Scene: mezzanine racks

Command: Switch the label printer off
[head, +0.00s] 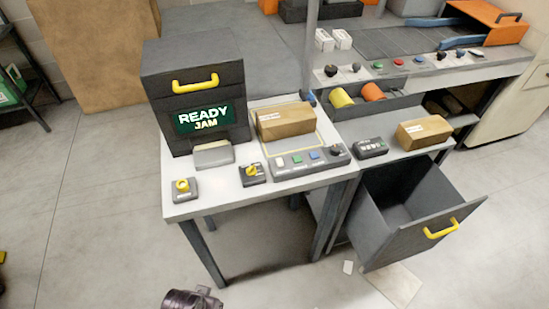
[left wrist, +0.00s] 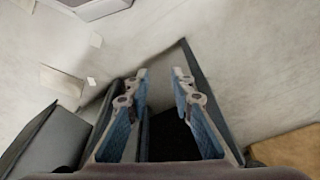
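A dark box with a yellow handle, which looks like the label printer (head: 195,85), stands at the back left of the white table. Its green display (head: 203,117) reads "READY" and "JAM". A small grey box with a yellow knob (head: 183,187) sits at the table's front left corner. Another yellow knob switch (head: 252,173) sits right of it, beside a grey control panel (head: 310,162) with white, green and blue buttons and a black knob. My left gripper (left wrist: 159,76) is open and empty in the left wrist view; its fingers are not visible in the head view.
A cardboard box (head: 286,121) lies behind the control panel; another box (head: 424,132) is on the right bench. An open grey drawer (head: 410,228) sticks out below that bench. Yellow and orange rolls (head: 357,94) sit behind. Floor in front of the table is mostly clear.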

